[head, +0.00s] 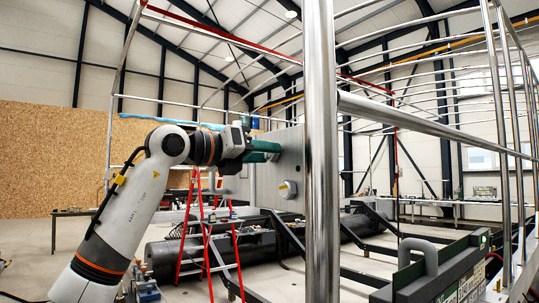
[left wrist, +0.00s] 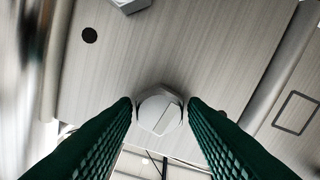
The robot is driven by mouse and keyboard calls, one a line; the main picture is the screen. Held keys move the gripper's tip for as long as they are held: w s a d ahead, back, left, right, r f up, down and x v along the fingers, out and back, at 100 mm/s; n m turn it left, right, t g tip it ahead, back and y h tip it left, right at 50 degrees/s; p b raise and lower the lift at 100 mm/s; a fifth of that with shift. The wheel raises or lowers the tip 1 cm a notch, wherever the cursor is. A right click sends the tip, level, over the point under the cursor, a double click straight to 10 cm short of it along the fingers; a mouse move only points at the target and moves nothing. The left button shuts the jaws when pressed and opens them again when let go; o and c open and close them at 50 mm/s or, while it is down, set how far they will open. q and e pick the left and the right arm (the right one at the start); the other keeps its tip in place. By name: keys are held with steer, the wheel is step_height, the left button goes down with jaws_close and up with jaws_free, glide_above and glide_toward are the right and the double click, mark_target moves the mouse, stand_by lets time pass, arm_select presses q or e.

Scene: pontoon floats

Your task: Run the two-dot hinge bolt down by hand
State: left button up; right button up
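My left gripper (head: 272,151) reaches in from the left in the head view, its green fingers in front of a grey panel (head: 276,178). In the left wrist view a pale hex bolt head (left wrist: 160,112) with a line across its face sits between the tips of my left gripper (left wrist: 160,103). The fingertips are close beside it on both sides; I cannot tell whether they touch it. In the head view this bolt is hidden or too small to make out. One black dot (left wrist: 90,35) shows on the panel surface; a second dot is not visible. My right gripper is not in view.
A thick steel post (head: 320,150) stands in front of the panel, with a rail (head: 430,124) running right. A red stepladder (head: 210,238) stands below my arm. A yellow-marked round fitting (head: 288,189) is on the panel. Another metal part (left wrist: 130,3) shows at the wrist view's top.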

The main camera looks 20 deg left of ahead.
arm_select(q)
steer(key=c, duration=0.6)
steer(key=shift+o, duration=0.2)
steer(key=shift+m+p, duration=2.4)
steer(key=shift+m, duration=3.7)
steer(key=shift+m, duration=0.7)
steer(key=o, duration=0.8)
